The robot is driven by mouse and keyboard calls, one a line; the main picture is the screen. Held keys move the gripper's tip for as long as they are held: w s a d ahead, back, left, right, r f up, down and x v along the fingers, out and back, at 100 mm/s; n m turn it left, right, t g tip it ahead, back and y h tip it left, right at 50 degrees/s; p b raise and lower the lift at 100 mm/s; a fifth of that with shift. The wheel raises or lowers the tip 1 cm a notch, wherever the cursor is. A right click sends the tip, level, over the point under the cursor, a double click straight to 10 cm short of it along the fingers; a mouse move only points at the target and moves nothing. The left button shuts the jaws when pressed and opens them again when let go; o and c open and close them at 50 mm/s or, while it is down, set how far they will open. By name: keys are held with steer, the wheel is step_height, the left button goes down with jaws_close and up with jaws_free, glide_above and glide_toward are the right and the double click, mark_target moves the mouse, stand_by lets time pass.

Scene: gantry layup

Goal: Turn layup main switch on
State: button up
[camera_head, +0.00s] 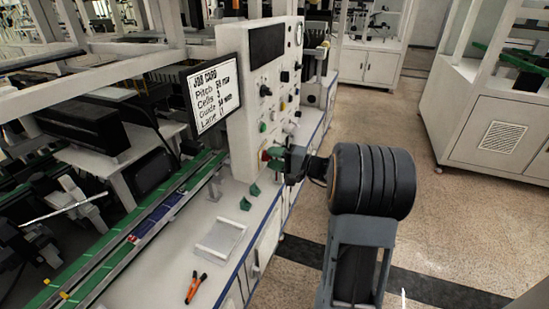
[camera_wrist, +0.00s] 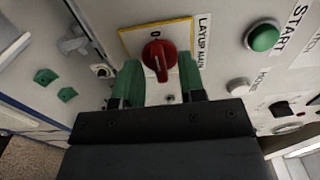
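The layup main switch is a red rotary knob (camera_wrist: 158,56) on a yellow-edged plate marked "LAYUP MAIN" in the wrist view. A "0" mark shows just above the knob, and the pale line on the knob runs nearly up and down. My gripper (camera_wrist: 160,74) has its two green fingers apart, one on each side of the knob. Whether either finger touches it, I cannot tell. In the head view, my gripper (camera_head: 281,160) is at the lower part of the control panel (camera_head: 243,123), and the red knob (camera_head: 265,155) shows at its left.
A green START button (camera_wrist: 263,38) and a small white button (camera_wrist: 239,86) sit right of the knob. A job card screen (camera_head: 213,95) stands left of the panel. Green parts (camera_head: 246,203), a light tray (camera_head: 220,240) and orange-handled pliers (camera_head: 196,287) lie on the bench.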

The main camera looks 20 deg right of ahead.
jaws_close()
stand_by(0.4)
steer(key=shift+m, duration=0.4)
steer(key=shift+r+m+p, duration=0.1)
steer(key=shift+m+p, duration=4.5)
steer(key=shift+m, duration=4.1)
